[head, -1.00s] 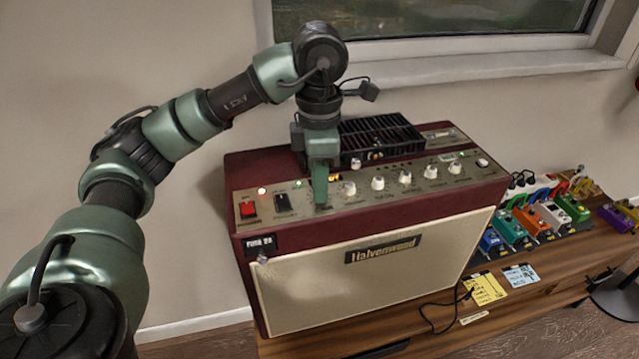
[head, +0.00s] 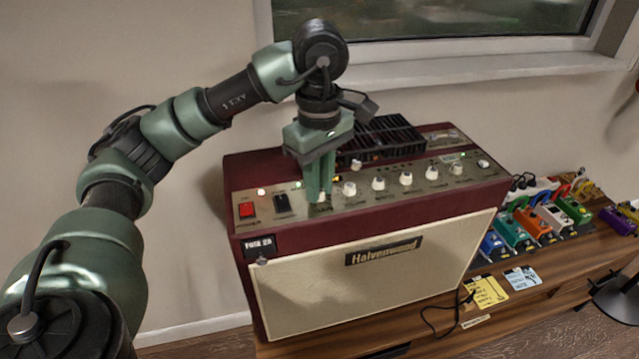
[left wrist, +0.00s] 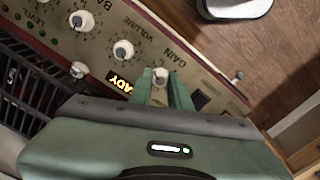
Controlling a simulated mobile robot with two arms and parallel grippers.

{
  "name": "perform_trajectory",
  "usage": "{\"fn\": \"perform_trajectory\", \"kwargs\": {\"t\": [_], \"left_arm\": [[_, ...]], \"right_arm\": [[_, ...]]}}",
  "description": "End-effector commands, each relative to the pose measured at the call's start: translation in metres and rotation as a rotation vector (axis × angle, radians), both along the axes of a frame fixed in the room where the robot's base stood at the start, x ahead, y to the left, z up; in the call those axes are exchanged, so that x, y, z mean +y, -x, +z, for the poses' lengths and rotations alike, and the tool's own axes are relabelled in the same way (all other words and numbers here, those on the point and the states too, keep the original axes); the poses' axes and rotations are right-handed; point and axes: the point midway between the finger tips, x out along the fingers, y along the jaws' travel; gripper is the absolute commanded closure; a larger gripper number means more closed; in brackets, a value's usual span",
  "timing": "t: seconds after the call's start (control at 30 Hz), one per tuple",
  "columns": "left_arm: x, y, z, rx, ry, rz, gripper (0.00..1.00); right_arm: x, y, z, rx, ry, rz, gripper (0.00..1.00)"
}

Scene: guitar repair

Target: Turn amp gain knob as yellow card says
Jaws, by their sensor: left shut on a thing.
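The dark red amp (head: 400,209) with a cream front stands on the wooden bench. Its top panel carries a row of cream knobs. My left gripper (head: 320,198) points down at the panel, with its fingers on the leftmost cream knob. In the left wrist view the fingers of my left gripper (left wrist: 160,85) are shut on this gain knob (left wrist: 161,75), beside the word GAIN. The fingers hide part of the knob. The yellow card (head: 485,291) lies on the bench at the amp's right; its writing is too small to read. My right gripper is not in view.
A volume knob (left wrist: 123,50) is close beside the gripped knob. A red switch (head: 247,210) and a black switch (head: 282,203) sit left of it. A black vent grille (head: 378,137) is behind. Several colored pedals and a blue card (head: 522,277) are at the right.

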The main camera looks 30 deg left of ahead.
Motion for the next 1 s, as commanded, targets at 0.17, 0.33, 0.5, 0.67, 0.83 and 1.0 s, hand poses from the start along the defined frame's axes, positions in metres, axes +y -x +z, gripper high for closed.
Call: {"fn": "perform_trajectory", "kwargs": {"t": [0.17, 0.33, 0.5, 0.67, 0.83, 1.0], "left_arm": [[0.0010, -0.0008, 0.0015, -0.004, 0.000, -0.109, 1.00], [0.0009, -0.0009, 0.0017, -0.005, 0.000, -0.180, 1.00], [0.0009, -0.0011, 0.0020, -0.005, 0.000, -0.219, 1.00], [0.0009, -0.0011, 0.0022, -0.006, 0.001, -0.232, 1.00], [0.0009, -0.0012, 0.0024, -0.006, 0.001, -0.233, 1.00], [0.0009, -0.0013, 0.0025, -0.007, 0.001, -0.232, 0.79]], "right_arm": [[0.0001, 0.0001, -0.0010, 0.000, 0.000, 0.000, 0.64], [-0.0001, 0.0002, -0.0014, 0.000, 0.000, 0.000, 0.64], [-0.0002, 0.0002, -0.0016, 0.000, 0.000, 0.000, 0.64], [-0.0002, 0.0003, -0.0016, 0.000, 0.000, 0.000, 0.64], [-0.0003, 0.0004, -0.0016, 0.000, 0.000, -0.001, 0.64], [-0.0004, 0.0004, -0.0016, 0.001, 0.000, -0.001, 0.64]]}}
